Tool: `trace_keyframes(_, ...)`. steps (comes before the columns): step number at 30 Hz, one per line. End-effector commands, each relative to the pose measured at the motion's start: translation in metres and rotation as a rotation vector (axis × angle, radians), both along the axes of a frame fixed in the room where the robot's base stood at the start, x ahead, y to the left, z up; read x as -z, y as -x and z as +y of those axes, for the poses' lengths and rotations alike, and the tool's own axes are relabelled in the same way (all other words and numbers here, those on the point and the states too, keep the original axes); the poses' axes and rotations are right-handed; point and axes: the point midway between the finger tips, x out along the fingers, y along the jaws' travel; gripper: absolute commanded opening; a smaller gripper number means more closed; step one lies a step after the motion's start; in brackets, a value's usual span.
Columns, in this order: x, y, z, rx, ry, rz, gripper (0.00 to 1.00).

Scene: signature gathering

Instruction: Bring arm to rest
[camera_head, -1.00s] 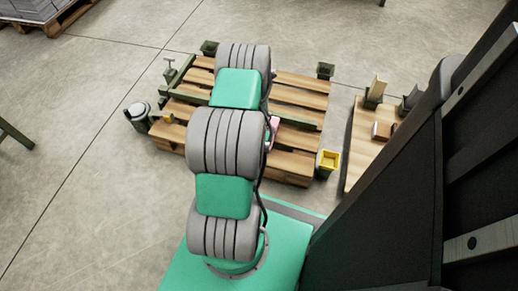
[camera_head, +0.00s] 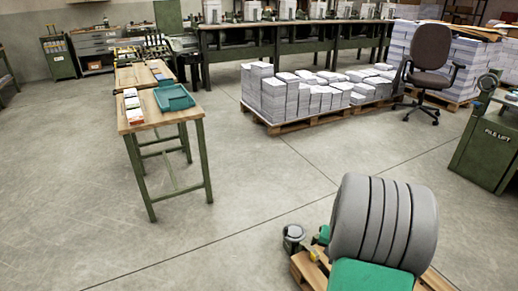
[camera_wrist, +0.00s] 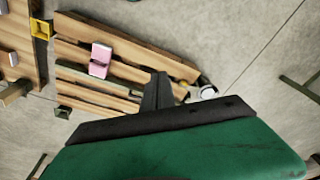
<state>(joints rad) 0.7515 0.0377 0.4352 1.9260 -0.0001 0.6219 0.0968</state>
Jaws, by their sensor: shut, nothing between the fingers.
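My gripper (camera_wrist: 157,92) is in the wrist view, its dark fingers together with nothing between them. It points over a wooden pallet (camera_wrist: 125,50) on the floor; its height above the boards is hard to tell. A pink object (camera_wrist: 100,60) lies on the pallet, apart from the fingers. In the head view only a grey and green part of my arm shows at the lower right; the gripper itself is outside that view. A corner of the pallet (camera_head: 305,268) shows beside the arm.
A yellow open holder (camera_wrist: 40,28) stands at the pallet's side. In the head view, a wooden table (camera_head: 160,108) with a teal tray (camera_head: 174,98) stands at left. Paper stacks (camera_head: 290,95) fill a pallet at the back, near an office chair (camera_head: 430,55). The middle floor is clear.

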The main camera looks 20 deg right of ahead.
Motion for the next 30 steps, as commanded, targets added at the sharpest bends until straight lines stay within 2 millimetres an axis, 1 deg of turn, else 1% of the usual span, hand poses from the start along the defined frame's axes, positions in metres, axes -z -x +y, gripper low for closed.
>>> trace_keyframes(1, -0.055, -0.014, 0.025, -0.077, 0.014, -0.015, 0.00)
trace_keyframes(2, -0.076, -0.020, 0.041, -0.121, 0.020, -0.021, 0.00)
trace_keyframes(3, -0.104, -0.027, 0.063, -0.180, 0.026, -0.029, 0.00)
trace_keyframes(5, -0.146, -0.033, 0.096, -0.271, 0.038, -0.043, 0.00)
trace_keyframes(6, -0.173, -0.035, 0.120, -0.335, 0.044, -0.053, 0.00)
trace_keyframes(8, -0.215, -0.034, 0.155, -0.432, 0.054, -0.071, 0.00)
trace_keyframes(9, -0.241, -0.031, 0.179, -0.498, 0.060, -0.083, 0.00)
trace_keyframes(11, -0.278, -0.022, 0.212, -0.596, 0.067, -0.102, 0.00)
trace_keyframes(12, -0.298, -0.014, 0.232, -0.658, 0.070, -0.112, 0.00)
trace_keyframes(13, -0.310, -0.008, 0.245, -0.700, 0.073, -0.120, 0.00)
trace_keyframes(15, -0.332, 0.005, 0.268, -0.780, 0.077, -0.135, 0.00)
trace_keyframes(18, -0.344, 0.017, 0.285, -0.845, 0.078, -0.145, 0.00)
trace_keyframes(20, -0.344, 0.019, 0.288, -0.859, 0.079, -0.148, 0.00)
trace_keyframes(30, -0.344, 0.019, 0.288, -0.859, 0.079, -0.148, 0.00)
